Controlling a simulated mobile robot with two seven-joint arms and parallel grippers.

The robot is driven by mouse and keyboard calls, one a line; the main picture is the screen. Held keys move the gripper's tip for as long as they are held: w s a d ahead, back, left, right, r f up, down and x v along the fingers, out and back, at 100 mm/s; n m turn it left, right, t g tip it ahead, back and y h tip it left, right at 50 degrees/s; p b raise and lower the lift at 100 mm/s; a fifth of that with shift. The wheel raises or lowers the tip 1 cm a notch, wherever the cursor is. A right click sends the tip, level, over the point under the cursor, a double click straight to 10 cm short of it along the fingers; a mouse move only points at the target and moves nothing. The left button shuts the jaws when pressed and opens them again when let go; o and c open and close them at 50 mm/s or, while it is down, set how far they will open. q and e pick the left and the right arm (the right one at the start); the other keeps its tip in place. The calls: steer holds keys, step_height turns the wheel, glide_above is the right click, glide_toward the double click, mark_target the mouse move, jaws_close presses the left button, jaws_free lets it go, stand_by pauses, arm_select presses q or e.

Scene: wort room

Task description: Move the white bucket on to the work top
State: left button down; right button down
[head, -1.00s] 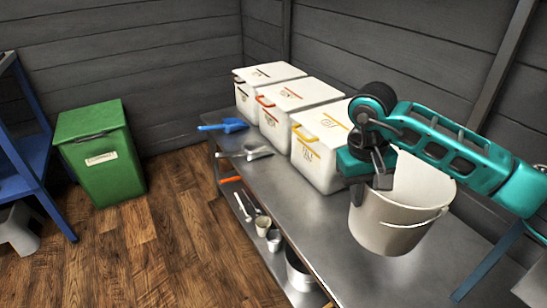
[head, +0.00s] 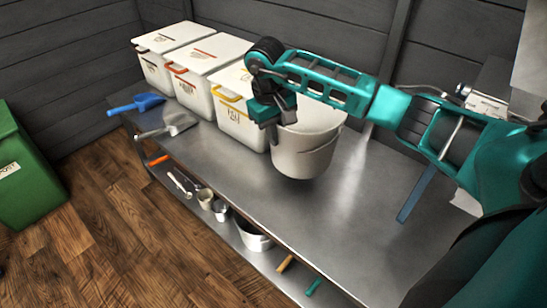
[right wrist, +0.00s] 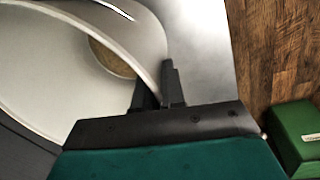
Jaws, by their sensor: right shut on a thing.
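The white bucket (head: 303,158) is upright over the steel work top (head: 235,182), beside the bin with the yellow handle. My right gripper (head: 270,128) is shut on the bucket's rim at its left side. In the right wrist view one finger (right wrist: 170,84) shows against the bucket's wall (right wrist: 135,25), with the bucket's inside on the left. I cannot tell whether the bucket's base touches the work top. My left gripper is not in view.
Three white lidded bins (head: 205,55) stand along the wall. A blue scoop (head: 137,104) and a metal scoop (head: 168,125) lie at the left end. The lower shelf holds pots (head: 252,238). A green bin (head: 20,175) stands left.

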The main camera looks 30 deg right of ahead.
step_height(320, 180, down, 8)
steer(key=b, duration=0.1)
steer(key=shift+r, duration=0.2)
steer(key=c, duration=1.7)
jaws_free()
steer(key=shift+f+b, duration=0.2)
steer(key=shift+b, duration=0.1)
steer(key=o, duration=0.5)
steer(key=shift+r, duration=0.1)
